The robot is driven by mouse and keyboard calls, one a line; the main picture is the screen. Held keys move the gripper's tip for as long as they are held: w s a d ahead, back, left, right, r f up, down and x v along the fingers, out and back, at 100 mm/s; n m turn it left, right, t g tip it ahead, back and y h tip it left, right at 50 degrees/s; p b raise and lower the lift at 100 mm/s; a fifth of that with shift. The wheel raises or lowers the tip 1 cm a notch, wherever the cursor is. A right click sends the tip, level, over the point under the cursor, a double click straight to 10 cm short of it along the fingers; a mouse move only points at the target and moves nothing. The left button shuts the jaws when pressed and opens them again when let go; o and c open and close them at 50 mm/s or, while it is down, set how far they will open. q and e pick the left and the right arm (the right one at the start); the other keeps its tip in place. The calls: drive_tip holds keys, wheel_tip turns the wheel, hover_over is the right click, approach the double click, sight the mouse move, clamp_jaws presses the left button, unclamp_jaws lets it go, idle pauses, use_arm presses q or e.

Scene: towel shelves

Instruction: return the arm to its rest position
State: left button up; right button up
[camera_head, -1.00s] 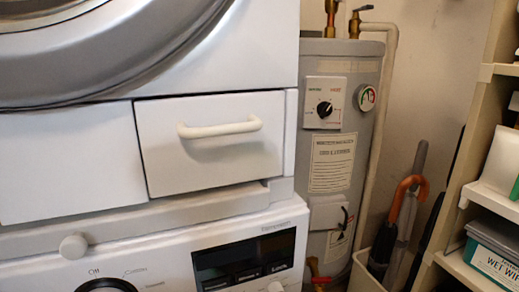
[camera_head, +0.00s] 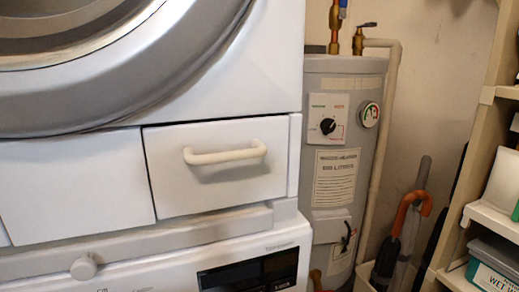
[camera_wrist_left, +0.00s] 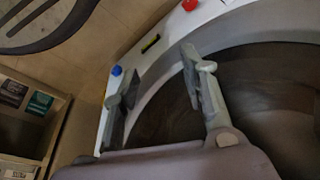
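My left gripper (camera_wrist_left: 156,62) shows in the left wrist view. Its two grey fingers stand well apart, with nothing between them. Neither arm shows in the head view, and my right gripper is in no view. The head view is filled by a white stacked washing machine (camera_head: 250,84) with a shut white drawer (camera_head: 222,188) below its round door. The drawer has a pale bar handle (camera_head: 225,153), and no gripper is on it.
A grey water heater (camera_head: 340,80) with pipes stands right of the machines. Umbrellas (camera_head: 408,225) stand in a bin beside it. A beige shelf (camera_head: 487,120) with boxes is at the right edge. In the left wrist view, a shelf compartment (camera_wrist_left: 58,110) is at lower left.

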use_arm(q)
drive_tip(key=s+a+f+g+p, duration=0.1)
drive_tip(key=s+f+p, duration=0.4)
drive_tip(key=s+p, duration=0.3)
drive_tip(key=s+a+f+p, duration=0.2)
drive_tip(key=s+f+p, duration=0.3)
drive_tip(key=s+p, duration=0.3)
drive_tip(key=s, duration=0.3)
drive_tip(key=shift+s+a+g+p, duration=0.15)
drive_tip(key=shift+s+g+p, duration=0.15)
drive_tip(key=shift+s+g, duration=0.1)
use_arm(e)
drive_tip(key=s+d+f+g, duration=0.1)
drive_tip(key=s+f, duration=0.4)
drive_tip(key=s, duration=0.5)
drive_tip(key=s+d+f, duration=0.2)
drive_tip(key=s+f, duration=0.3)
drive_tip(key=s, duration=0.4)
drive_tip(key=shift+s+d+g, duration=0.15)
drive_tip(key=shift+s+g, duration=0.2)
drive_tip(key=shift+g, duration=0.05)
